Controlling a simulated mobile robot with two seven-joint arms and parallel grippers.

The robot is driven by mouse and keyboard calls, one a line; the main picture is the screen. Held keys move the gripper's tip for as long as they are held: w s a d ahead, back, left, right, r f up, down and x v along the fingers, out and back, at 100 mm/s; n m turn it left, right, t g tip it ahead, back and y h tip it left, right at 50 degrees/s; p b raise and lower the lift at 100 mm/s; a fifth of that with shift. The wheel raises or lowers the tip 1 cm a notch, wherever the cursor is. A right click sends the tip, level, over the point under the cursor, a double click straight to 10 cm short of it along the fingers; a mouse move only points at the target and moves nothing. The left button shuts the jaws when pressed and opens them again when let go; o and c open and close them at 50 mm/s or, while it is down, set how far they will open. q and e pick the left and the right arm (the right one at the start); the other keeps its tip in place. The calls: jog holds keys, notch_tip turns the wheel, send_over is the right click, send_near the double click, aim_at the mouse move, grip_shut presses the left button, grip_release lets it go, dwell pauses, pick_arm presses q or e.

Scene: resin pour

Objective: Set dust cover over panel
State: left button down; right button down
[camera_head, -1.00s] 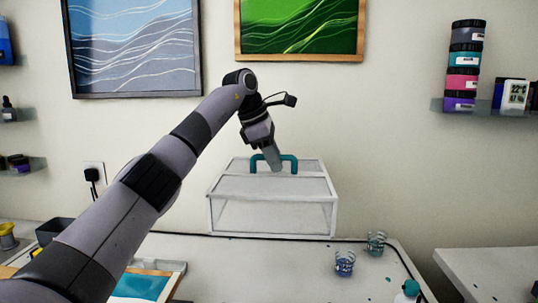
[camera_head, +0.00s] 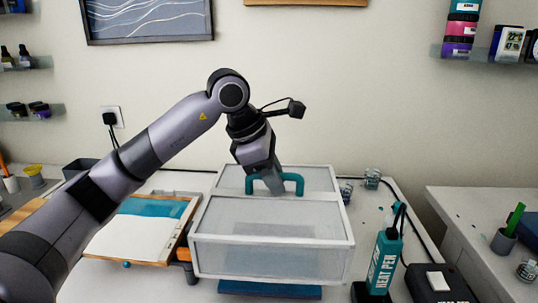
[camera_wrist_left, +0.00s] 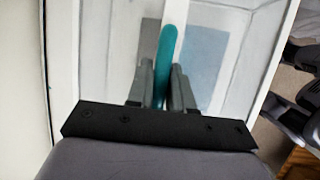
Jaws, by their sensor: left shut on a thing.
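The dust cover (camera_head: 272,256) is a white-framed box with pale see-through walls and a teal handle (camera_head: 292,184) on top. My left gripper (camera_head: 272,188) is shut on the handle. The wrist view shows the handle (camera_wrist_left: 167,50) between the two fingers (camera_wrist_left: 160,85). The cover hangs level over the worktable, hiding part of it. The panel (camera_head: 128,236), white with a teal band at its far end, lies on a wooden board left of the cover. The cover's left side comes close to the board in the picture. My right gripper is out of view.
A blue mat (camera_head: 270,290) shows below the cover's front edge. A second table (camera_head: 470,215) is at right.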

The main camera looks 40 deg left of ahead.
aim_at(261, 201)
pick_arm(q)
jog(key=shift+s+d+f, duration=0.2)
jog(key=shift+s, duration=0.2)
jog(key=shift+s+d+f, duration=0.15)
jog(key=shift+s, duration=0.2)
jog(key=shift+f+b, duration=3.2)
jog(key=shift+f, duration=0.9)
jog(key=c, duration=0.9)
grip_release()
jog(key=shift+r, duration=0.15)
jog(key=v, duration=0.7)
